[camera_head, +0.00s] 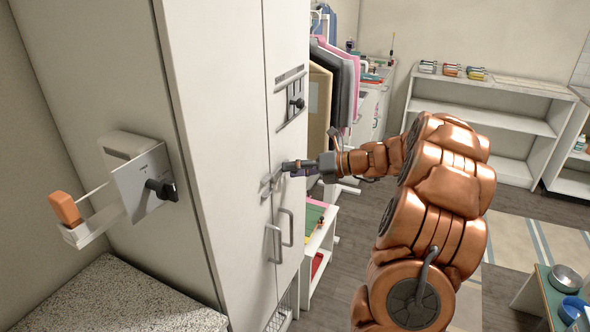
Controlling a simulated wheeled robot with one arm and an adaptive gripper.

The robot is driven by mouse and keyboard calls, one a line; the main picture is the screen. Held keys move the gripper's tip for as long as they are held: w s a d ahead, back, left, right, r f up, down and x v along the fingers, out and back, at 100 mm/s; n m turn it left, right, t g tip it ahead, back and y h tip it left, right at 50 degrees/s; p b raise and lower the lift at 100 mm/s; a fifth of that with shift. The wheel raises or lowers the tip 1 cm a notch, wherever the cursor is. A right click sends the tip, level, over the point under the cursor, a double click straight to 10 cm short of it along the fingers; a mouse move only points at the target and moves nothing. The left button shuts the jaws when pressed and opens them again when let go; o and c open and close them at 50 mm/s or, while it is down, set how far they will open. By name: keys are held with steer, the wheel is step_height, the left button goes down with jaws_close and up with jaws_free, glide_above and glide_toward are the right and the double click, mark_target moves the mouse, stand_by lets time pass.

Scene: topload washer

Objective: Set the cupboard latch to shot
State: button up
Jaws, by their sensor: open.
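The tall pale cupboard (215,120) fills the left and middle of the head view. Whether the latch is shot or drawn is too small to tell. The knob is clear of my gripper.
A bracket (143,183) with a black knob and orange grip juts out at left, above a speckled top (105,300). A lower handle (286,228) is below my gripper. Hanging clothes (343,80) and shelves (485,105) stand behind; floor shows at right.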

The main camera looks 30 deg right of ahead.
steer(key=shift+c, duration=0.3)
jaws_close()
stand_by(0.3)
